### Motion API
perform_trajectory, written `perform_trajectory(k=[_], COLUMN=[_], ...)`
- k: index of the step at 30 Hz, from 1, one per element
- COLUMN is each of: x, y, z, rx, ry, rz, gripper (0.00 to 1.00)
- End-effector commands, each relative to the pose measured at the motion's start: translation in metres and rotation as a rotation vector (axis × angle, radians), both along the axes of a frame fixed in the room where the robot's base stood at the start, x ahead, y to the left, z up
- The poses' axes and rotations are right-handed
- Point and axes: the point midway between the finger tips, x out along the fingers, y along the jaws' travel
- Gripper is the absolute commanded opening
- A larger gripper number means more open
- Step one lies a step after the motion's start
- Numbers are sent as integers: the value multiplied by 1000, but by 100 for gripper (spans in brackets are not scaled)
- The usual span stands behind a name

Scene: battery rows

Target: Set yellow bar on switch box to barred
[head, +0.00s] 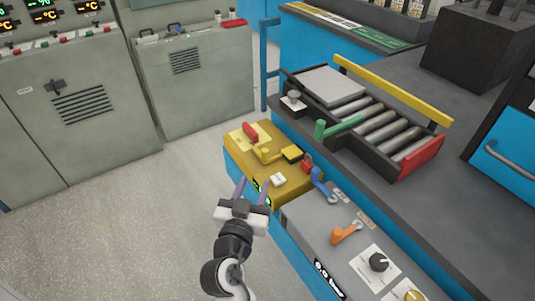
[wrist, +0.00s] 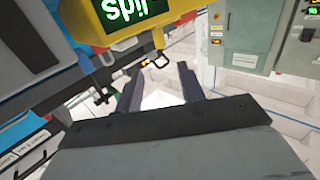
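The yellow switch box (head: 280,182) stands at the left end of the counter. On its top, a small yellow bar (head: 268,156) with a rounded knob end lies near the middle, beside a red handle (head: 250,132). Whether the bar sits at barred cannot be read. My gripper (head: 253,190) is open and empty, just off the box's near left side and apart from the bar. In the wrist view, the fingers (wrist: 160,86) are spread, and the yellow box (wrist: 170,12) with a lit green display is at the top.
A grey panel (head: 300,215) with a blue lever (head: 320,185) and an orange lever (head: 344,234) adjoins the box. A roller tray (head: 375,118) with a green handle (head: 338,127) lies behind. Grey cabinets (head: 75,100) stand left; the floor (head: 110,225) between is clear.

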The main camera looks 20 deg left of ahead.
Motion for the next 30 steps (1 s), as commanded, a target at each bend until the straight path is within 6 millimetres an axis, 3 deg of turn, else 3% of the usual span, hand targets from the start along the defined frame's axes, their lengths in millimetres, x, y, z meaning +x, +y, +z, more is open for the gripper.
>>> perform_trajectory(k=[5, 12, 18, 24, 30], x=[23, 77, 110, 126, 128], y=[3, 10, 15, 16, 17], z=[0, 5, 3, 1, 0], rx=[4, 2, 2, 1, 1], ry=[-2, 1, 1, 1, 0], rz=[0, 1, 3, 3, 4], gripper=[39, 39, 39, 39, 39])
